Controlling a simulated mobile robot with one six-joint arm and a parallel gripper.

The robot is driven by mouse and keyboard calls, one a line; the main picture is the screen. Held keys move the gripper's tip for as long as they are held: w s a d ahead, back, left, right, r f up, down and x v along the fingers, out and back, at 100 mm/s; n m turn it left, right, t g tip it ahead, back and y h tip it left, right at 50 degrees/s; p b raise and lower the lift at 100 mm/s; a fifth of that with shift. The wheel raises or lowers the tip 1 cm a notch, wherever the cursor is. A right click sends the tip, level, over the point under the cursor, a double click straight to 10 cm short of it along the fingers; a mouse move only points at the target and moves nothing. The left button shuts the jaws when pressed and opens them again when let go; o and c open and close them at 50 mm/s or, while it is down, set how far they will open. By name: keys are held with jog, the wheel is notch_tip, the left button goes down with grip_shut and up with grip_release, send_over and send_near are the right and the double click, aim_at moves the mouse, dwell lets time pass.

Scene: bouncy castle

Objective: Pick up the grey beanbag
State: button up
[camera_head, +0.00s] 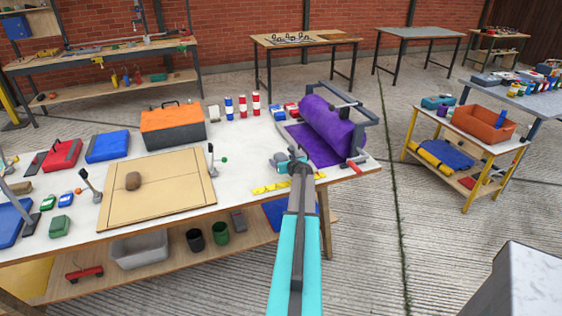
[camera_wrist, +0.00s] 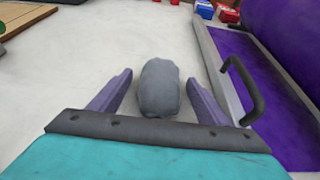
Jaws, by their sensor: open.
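The grey beanbag (camera_wrist: 160,88) lies on the white worktop in the middle of the wrist view. It is a rounded, oblong grey lump. My gripper (camera_wrist: 160,77) is open, with one finger to the left of the beanbag and one to the right. A gap shows on each side, so the fingers look apart from it. In the head view my gripper (camera_head: 292,163) is over the worktop near its front right part, and the beanbag is hard to make out there.
A purple roll machine (camera_head: 328,122) with a dark handle stands close on the right; its bed edge (camera_wrist: 215,65) runs near the right finger. A yellow strip (camera_head: 283,186) lies at the front edge. A wooden board (camera_head: 160,200) with a brown lump and an orange toolbox (camera_head: 172,130) are left.

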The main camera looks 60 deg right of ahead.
aim_at(283, 158)
jog(key=c, duration=1.4)
jog(key=shift+c, duration=0.6)
jog(key=shift+r, duration=0.25)
jog(key=shift+r, duration=0.55)
jog(key=shift+r+b, duration=0.3)
jog(key=shift+r, duration=0.65)
jog(key=s+a+b, duration=0.1)
jog(key=s+a, duration=0.2)
jog(key=s, duration=0.1)
jog(key=s+a+r+b, duration=0.1)
jog(key=s+a, duration=0.2)
jog(key=s, duration=0.1)
jog(key=s+a+b, duration=0.1)
jog(key=s+a, duration=0.2)
jog(key=s, duration=0.2)
jog(key=shift+s+r, duration=0.1)
jog(key=shift+r, duration=0.2)
